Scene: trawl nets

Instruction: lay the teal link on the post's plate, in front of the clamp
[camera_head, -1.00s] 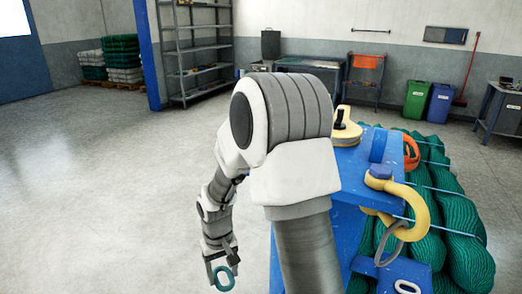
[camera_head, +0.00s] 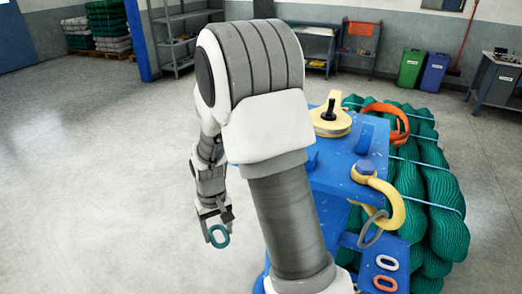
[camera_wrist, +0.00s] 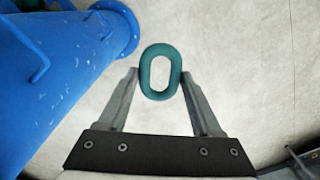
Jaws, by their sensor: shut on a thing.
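My gripper (camera_head: 216,226) is shut on the teal link (camera_head: 219,237), an oval ring that hangs below the fingers over open floor, left of the blue post. In the wrist view the teal link (camera_wrist: 145,72) sits between the two fingertips (camera_wrist: 160,78). The post's blue plate (camera_head: 350,240) is at the lower right, with a white link (camera_head: 386,262) and an orange link (camera_head: 384,284) on it. A yellow curved hook piece (camera_head: 395,205) with a grey ring (camera_head: 372,228) is above it. I cannot tell which part is the clamp.
A blue table top (camera_head: 340,165) bears a yellow round fitting (camera_head: 330,121). Green net bundles (camera_head: 440,200) with an orange loop (camera_head: 388,120) lie to the right. A blue column (camera_wrist: 60,70) stands close left of the gripper in the wrist view. The floor at left is free.

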